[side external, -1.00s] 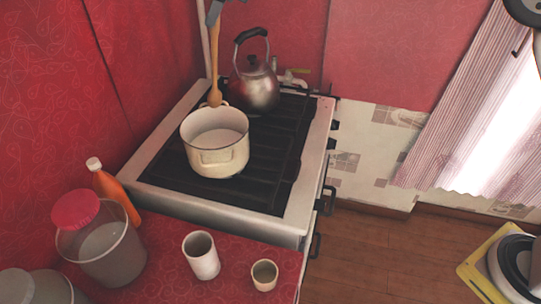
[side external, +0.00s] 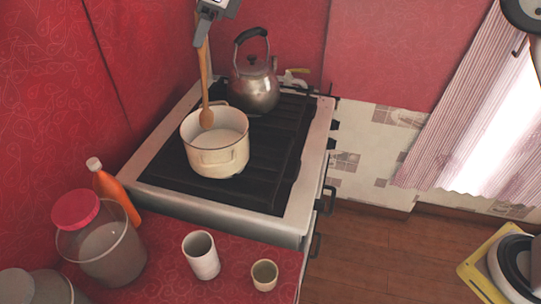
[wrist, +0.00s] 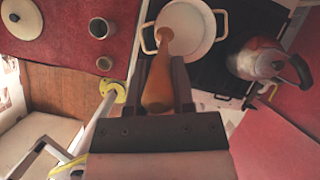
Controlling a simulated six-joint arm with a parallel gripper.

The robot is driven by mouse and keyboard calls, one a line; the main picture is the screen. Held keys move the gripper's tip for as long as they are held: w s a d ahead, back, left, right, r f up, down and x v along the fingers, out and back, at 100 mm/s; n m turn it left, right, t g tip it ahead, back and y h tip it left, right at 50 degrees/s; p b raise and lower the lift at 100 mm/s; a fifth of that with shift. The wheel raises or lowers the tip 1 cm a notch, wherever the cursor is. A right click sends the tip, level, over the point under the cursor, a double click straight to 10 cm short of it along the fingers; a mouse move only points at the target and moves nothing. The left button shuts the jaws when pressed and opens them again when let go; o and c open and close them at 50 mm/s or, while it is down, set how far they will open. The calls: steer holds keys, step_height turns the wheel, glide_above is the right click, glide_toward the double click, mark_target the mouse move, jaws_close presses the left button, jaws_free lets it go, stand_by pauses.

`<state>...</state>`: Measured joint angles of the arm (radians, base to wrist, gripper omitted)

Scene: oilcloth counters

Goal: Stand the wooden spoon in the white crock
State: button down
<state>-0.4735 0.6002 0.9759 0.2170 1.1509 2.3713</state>
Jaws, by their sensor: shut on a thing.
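The wooden spoon (side external: 204,80) hangs nearly upright, bowl end down, in my gripper (side external: 202,36), which is shut on its upper handle. In the side view its bowl overlaps the inside of the cream pot; in the wrist view the spoon (wrist: 158,78) runs out between my gripper's fingers (wrist: 167,76), with its tip over the pot's near edge. I cannot tell its exact height there. The white crock (side external: 201,256) stands upright and looks empty on the red counter, well away from my gripper. It also shows in the wrist view (wrist: 99,28).
The two-handled cream pot (side external: 219,160) sits on the stove's black grate, with a steel kettle (side external: 254,88) behind it. A small cup (side external: 264,275) stands beside the crock. An orange bottle (side external: 112,192) and a pink-lidded jar (side external: 108,250) stand left on the counter.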

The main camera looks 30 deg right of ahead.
steer(key=s+a+f+n+g, duration=0.2)
steer(key=s+a+f+n, duration=0.1)
steer(key=s+a, duration=0.3)
steer(key=s+a+f+n+g, duration=0.2)
steer(key=s+a+f+n, duration=0.1)
steer(key=s+a, duration=0.3)
steer(key=shift+s+f+n+h, duration=0.3)
steer(key=shift+s+f+n, duration=0.15)
steer(key=shift+s, duration=0.4)
steer(key=shift+a+f, duration=0.1)
steer(key=shift+f, duration=0.15)
step_height(320, 180, down, 14)
stand_by(1.1)
steer(key=shift+c, duration=2)
jaws_free()
